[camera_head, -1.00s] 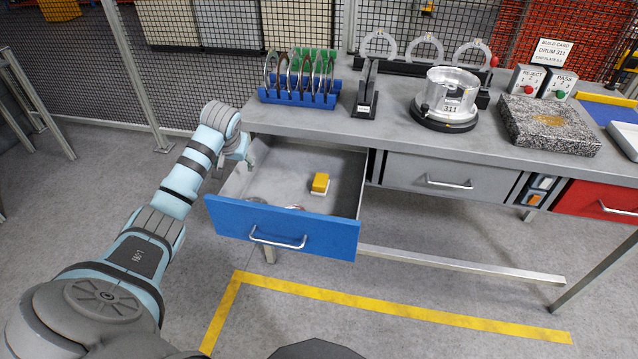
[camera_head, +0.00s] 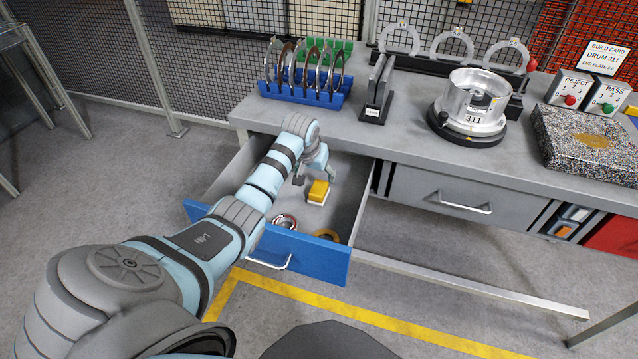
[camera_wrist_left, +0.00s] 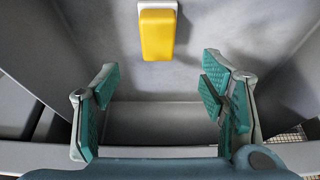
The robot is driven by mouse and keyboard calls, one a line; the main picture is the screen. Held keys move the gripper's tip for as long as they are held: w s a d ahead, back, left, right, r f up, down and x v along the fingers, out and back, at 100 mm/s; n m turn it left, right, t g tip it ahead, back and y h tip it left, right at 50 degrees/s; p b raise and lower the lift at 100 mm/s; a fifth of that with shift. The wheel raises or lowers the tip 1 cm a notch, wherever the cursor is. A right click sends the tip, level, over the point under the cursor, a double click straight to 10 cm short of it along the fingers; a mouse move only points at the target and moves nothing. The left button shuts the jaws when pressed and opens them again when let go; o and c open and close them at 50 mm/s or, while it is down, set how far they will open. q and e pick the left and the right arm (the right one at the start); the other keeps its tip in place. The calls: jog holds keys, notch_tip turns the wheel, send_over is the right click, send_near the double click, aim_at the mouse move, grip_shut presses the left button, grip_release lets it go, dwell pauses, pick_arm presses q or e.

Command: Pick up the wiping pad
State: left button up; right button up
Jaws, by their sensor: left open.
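The wiping pad (camera_head: 318,192) has a yellow top and a white underside. It lies flat on the floor of the open blue-fronted drawer (camera_head: 325,262). In the left wrist view the pad (camera_wrist_left: 157,34) is at the top centre, beyond the fingertips and between their lines. My left gripper (camera_head: 315,179) is inside the drawer space, just behind and above the pad. Its teal-padded fingers (camera_wrist_left: 162,88) are spread wide with nothing between them. My right gripper does not show.
A metal ring (camera_head: 285,221) and an orange-yellow ring (camera_head: 327,235) lie near the drawer's front. The drawer walls stand close around my gripper. On the bench above are a blue rack of curved parts (camera_head: 305,93), a dark stand (camera_head: 376,100) and a drum marked 311 (camera_head: 470,105).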

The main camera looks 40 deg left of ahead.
aim_at(319, 187)
pick_arm(q)
jog(key=b+x, duration=0.1)
jog(key=x, duration=0.1)
jog(key=b+x, duration=0.1)
jog(key=x, duration=0.2)
jog(key=s+b+x, duration=0.1)
jog(key=x, duration=0.2)
jog(key=shift+w+d+f, duration=0.15)
jog(key=shift+d+f, duration=0.15)
jog(key=shift+f, duration=0.1)
jog(key=shift+r, duration=0.1)
jog(key=c, duration=1.3)
